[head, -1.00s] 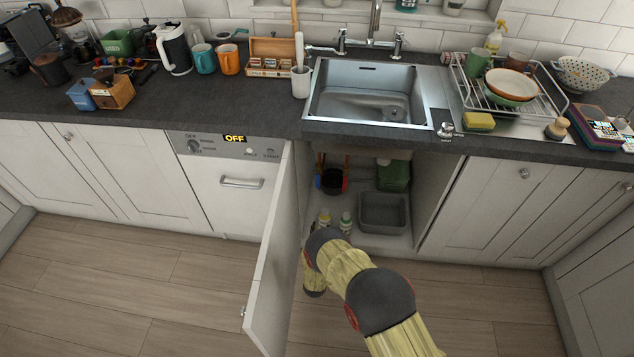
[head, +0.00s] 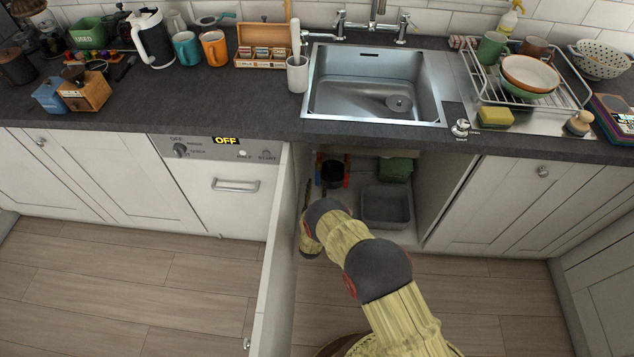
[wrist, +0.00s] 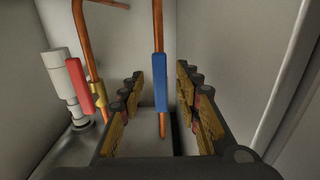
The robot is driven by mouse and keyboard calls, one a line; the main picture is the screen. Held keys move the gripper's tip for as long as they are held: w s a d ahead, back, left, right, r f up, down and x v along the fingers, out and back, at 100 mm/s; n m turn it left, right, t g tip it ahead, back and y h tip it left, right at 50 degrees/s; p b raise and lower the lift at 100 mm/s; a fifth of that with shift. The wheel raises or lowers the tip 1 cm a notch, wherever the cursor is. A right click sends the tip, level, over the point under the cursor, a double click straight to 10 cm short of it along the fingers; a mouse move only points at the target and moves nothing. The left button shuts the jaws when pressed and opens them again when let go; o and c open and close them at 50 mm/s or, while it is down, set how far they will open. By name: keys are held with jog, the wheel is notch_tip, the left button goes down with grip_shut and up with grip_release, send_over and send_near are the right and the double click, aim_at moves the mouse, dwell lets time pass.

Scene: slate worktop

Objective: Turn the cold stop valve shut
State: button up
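The cold stop valve's blue lever (wrist: 160,82) stands upright in the wrist view, in line with the copper pipe (wrist: 157,18) behind it. My gripper (wrist: 159,88) is open, with one finger pair on each side of the lever. I see no clear contact, and the depth between fingers and lever is hard to judge. A red lever (wrist: 79,86) is on another copper pipe to the left, slightly tilted. In the head view my arm reaches into the open sink cabinet, and the gripper itself is not clearly visible.
The open cabinet door (head: 274,265) stands close to the left of my arm. A grey bin (head: 386,206) and a green item (head: 395,169) are inside the cabinet. White waste piping (wrist: 62,85) stands left of the red lever. Cabinet walls are close on both sides.

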aim_at(317, 182)
jog(key=shift+w+b, duration=0.45)
jog(key=shift+w, duration=1.2)
jog(key=shift+c, duration=0.6)
jog(key=c, duration=0.7)
grip_shut()
